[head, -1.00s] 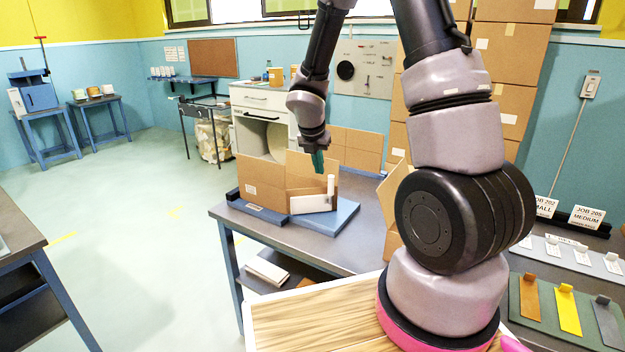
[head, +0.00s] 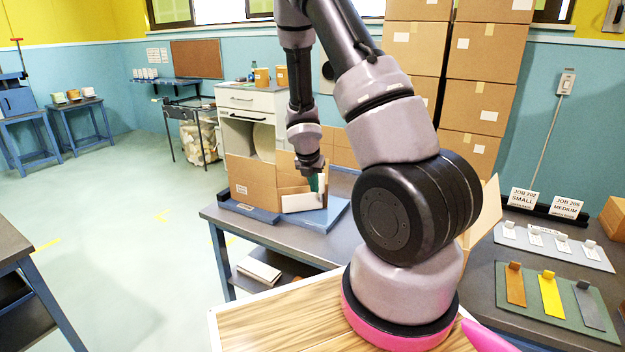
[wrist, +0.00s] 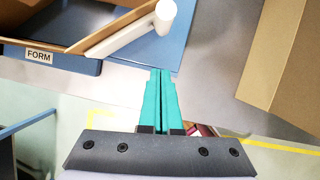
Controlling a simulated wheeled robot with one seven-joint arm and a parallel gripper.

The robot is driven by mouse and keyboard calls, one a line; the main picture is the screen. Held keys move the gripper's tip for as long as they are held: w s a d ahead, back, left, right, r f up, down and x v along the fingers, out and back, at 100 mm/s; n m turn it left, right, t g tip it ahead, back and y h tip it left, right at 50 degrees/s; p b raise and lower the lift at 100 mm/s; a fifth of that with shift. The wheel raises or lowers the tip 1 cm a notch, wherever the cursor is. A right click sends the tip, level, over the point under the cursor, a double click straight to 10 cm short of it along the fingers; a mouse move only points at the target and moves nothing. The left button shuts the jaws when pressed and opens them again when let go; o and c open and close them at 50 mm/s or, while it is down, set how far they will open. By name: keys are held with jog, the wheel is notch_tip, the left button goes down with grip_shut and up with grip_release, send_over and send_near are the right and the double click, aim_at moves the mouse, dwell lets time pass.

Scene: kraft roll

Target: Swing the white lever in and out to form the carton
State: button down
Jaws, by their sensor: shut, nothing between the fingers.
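The white lever (head: 303,202) lies at the front of the carton fixture, with a short upright post at its right end. In the wrist view the white lever (wrist: 138,36) runs up and right to its round-ended post. The brown cardboard carton (head: 252,184) stands open on the blue fixture base (head: 333,214). My gripper (head: 314,186) has teal fingers, shut and empty, close beside the lever's post. In the wrist view my gripper (wrist: 161,72) points at the fixture's edge, with a visible gap to the lever. Contact cannot be told in the head view.
A "FORM" label (wrist: 39,56) is on the fixture's front block. A large cardboard piece (wrist: 285,70) stands at the right of the wrist view. The grey table (head: 290,236) is bare in front of the fixture. Stacked boxes (head: 474,103) stand behind.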

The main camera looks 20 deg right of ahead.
aim_at(321, 192)
jog(key=w+d, duration=0.3)
jog(key=shift+f, duration=0.35)
jog(key=shift+w, duration=0.1)
dwell(0.4)
